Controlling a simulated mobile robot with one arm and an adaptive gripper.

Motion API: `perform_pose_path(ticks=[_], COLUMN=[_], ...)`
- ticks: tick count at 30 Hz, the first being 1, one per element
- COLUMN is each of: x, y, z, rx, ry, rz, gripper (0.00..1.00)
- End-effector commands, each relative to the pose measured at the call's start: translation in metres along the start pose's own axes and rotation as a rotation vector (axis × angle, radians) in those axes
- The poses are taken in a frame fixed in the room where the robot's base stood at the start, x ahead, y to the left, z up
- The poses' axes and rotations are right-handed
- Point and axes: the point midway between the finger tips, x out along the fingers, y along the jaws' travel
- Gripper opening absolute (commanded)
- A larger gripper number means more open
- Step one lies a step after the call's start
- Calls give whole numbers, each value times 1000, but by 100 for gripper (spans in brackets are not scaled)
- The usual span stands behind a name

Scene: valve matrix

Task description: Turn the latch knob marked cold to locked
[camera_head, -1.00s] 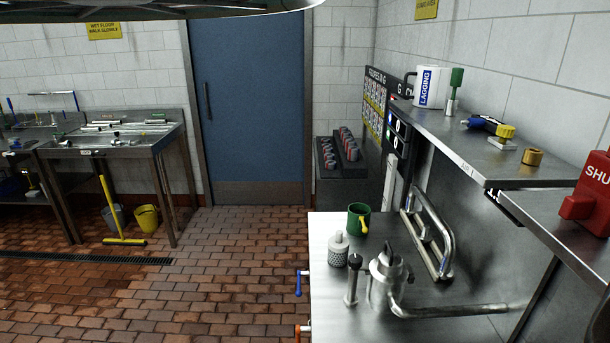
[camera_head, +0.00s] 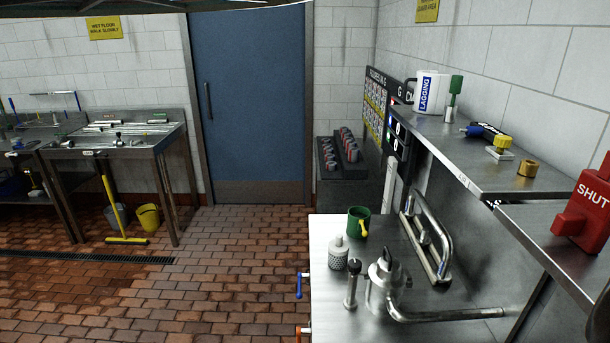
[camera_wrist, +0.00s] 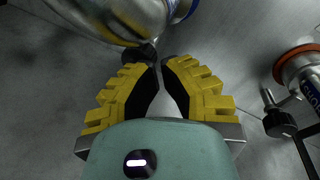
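In the wrist view my gripper (camera_wrist: 158,66) has yellow ribbed fingers with black inner pads. A narrow gap shows between the fingers, and nothing is held. A small black knob (camera_wrist: 148,50) is just beyond the fingertips, beside a metal cylinder (camera_wrist: 130,15) with a blue ring (camera_wrist: 184,10). I cannot tell whether the fingers touch the knob. At the right is another metal body with an orange ring (camera_wrist: 291,57), partly legible blue lettering and a black knob (camera_wrist: 280,123). No "cold" or "locked" marking is readable. My gripper is not visible in the head view.
In the head view, a steel bench (camera_head: 335,300) holds a green mug (camera_head: 358,221) and a large tap (camera_head: 385,280). A blue handle (camera_head: 299,285) and an orange one (camera_head: 303,331) stick out at its left edge. A shelf (camera_head: 480,170) overhangs it.

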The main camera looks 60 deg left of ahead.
Motion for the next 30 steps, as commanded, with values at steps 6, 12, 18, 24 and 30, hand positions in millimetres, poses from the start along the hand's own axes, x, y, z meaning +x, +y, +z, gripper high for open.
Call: perform_pose_path(ticks=[6,12,18,24,30], x=[26,28,28,29,30], y=[-7,-9,-10,-8,-6], z=[0,1,1,2,2], rx=[-1,-4,-5,-4,-3], ry=[-2,-2,-2,-4,-5], rz=[1,-1,-4,-4,-4], gripper=[0,0,0,0,0])
